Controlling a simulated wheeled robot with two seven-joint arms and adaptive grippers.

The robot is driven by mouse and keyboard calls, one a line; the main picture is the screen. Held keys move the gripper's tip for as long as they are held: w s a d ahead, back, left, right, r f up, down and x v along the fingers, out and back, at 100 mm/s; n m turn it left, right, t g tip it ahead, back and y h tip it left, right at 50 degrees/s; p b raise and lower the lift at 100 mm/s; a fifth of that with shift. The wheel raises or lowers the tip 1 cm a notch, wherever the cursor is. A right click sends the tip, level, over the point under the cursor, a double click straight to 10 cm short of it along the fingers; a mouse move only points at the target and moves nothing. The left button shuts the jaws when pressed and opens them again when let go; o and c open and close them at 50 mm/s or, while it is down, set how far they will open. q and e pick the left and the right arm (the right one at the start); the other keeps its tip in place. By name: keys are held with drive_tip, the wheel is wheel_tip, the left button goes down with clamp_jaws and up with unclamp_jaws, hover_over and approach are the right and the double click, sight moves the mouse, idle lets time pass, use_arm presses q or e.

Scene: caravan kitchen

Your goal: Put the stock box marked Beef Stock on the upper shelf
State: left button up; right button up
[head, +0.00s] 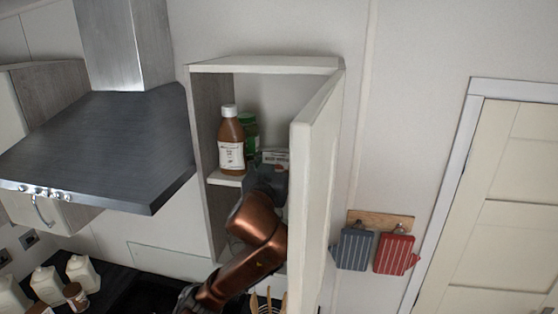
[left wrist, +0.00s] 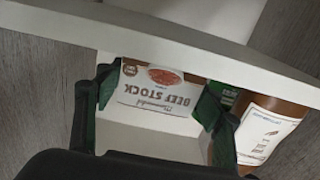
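The Beef Stock box (head: 275,156) is at the upper shelf of the open wall cupboard, right of the bottles. In the left wrist view the box (left wrist: 155,95) shows upside down, its lettered face towards me. My left gripper (head: 268,178) reaches into the cupboard; in the left wrist view its fingers (left wrist: 160,105) are on either side of the box and appear to press its sides. The upper shelf (head: 226,179) shows as a pale board (left wrist: 190,42) in the wrist view, hiding the box's base, so I cannot tell whether it touches the shelf. My right gripper is out of view.
The cupboard door (head: 314,180) stands open close to the right of my arm. A range hood (head: 105,145) is at the left.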

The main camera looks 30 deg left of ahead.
use_arm(q)
drive_tip(key=o, duration=0.5)
drive_tip(key=shift+c, duration=0.2)
drive_tip(key=shift+r, duration=0.2)
drive_tip(key=v, duration=1.2)
